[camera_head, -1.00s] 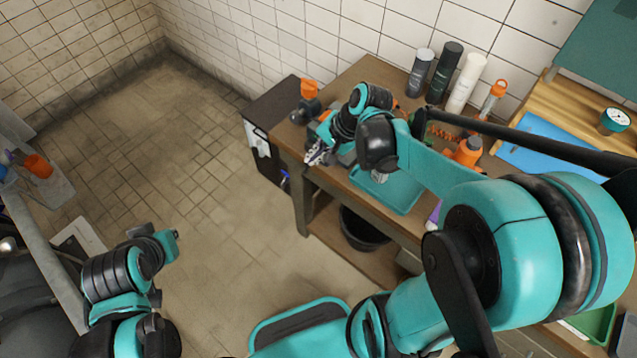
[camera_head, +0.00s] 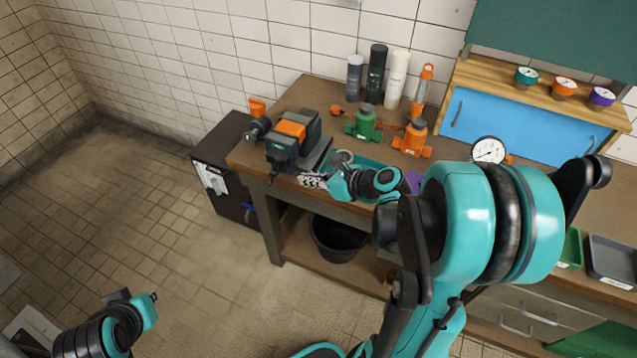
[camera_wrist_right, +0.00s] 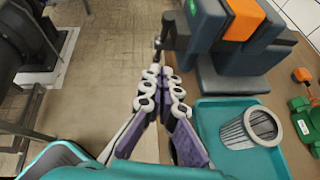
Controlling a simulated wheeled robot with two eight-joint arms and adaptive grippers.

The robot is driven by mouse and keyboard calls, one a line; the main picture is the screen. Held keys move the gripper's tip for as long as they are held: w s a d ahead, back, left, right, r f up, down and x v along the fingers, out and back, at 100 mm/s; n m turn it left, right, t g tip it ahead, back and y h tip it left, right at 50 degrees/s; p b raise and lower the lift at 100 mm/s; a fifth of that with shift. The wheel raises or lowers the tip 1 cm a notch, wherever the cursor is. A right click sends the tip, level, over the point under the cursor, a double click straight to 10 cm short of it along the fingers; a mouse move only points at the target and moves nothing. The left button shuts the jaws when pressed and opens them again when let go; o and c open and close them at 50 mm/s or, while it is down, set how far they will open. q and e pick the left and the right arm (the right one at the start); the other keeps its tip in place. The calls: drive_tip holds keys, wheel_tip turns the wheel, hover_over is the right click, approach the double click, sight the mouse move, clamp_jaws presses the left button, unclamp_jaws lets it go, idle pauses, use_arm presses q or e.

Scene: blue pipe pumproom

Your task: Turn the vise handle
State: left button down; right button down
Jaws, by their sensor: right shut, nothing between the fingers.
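The vise (camera_head: 290,140), dark grey-green with orange blocks, stands at the left end of the workbench. Its dark handle (camera_head: 272,179) hangs at the front end of the vise. In the right wrist view the vise (camera_wrist_right: 235,30) is at the top, and the handle (camera_wrist_right: 164,42) shows as a dark bar just beyond my fingertips. My right gripper (camera_head: 311,180) is shut and empty, low beside the vise front at the bench edge. It also shows in the right wrist view (camera_wrist_right: 163,82). I cannot tell whether it touches the handle. My left gripper's fingers are not visible.
A teal tray (camera_wrist_right: 225,108) holding a metal mesh cup (camera_wrist_right: 250,127) lies right of my gripper. Green (camera_head: 364,122) and orange (camera_head: 412,138) valve-like parts and several bottles stand behind. A black bucket (camera_head: 338,238) sits on the lower shelf.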

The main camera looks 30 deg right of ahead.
sight(278, 166)
drive_tip(key=w+a+b, duration=0.1)
drive_tip(key=w+a, duration=0.2)
drive_tip(key=w, duration=0.3)
drive_tip(key=shift+w+a+f, duration=0.15)
drive_tip(key=shift+f, duration=0.2)
drive_tip(key=shift+w+a+r, duration=0.2)
drive_tip(key=shift+w+r, duration=0.1)
drive_tip(key=shift+w, duration=0.05)
drive_tip(key=shift+f, duration=0.1)
